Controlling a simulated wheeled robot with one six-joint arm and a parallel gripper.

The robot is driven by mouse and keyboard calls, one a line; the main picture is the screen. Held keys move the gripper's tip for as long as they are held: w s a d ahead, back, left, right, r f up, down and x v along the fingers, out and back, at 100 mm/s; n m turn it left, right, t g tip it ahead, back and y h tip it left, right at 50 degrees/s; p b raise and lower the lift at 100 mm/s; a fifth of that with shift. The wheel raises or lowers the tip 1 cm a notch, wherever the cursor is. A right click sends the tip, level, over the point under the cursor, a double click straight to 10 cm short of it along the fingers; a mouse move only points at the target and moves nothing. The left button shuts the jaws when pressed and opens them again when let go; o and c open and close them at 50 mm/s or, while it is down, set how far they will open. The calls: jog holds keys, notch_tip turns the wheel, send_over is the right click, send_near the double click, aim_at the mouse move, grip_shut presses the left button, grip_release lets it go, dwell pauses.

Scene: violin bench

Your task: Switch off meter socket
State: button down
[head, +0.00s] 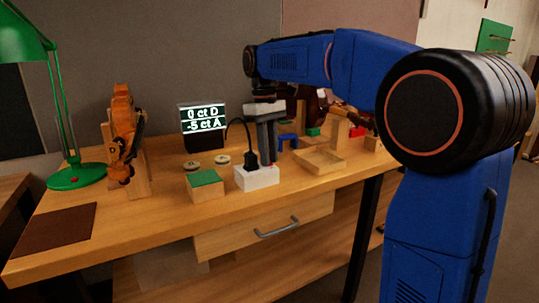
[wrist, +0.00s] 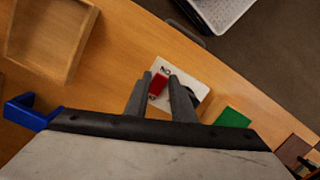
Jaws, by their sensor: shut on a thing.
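The meter socket (head: 257,181) is a white block near the bench's front edge, with a black plug (head: 252,157) and a cord arching toward the display. The socket (wrist: 188,78) also shows in the wrist view, with a red switch (wrist: 158,84) and lettering partly covered by my fingers. The meter display (head: 203,118) is lit and reads "0 ct D" and "-5 ct A". My gripper (wrist: 160,74) points down over the socket, with a finger on either side of the red switch and shut on it. The plug is partly hidden behind the right finger in the wrist view.
A green-topped wooden block (head: 205,185) stands just left of the socket, and small round tins (head: 222,159) lie behind it. A wooden tray (head: 320,161) is to the right. A violin stand (head: 138,165) and green lamp (head: 76,178) are at the left.

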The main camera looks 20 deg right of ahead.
jog(key=shift+w+a+g, duration=0.1)
jog(key=shift+w+g, duration=0.15)
jog(key=shift+g, duration=0.35)
jog(key=c, duration=1.8)
grip_release()
jog(key=shift+r, duration=0.15)
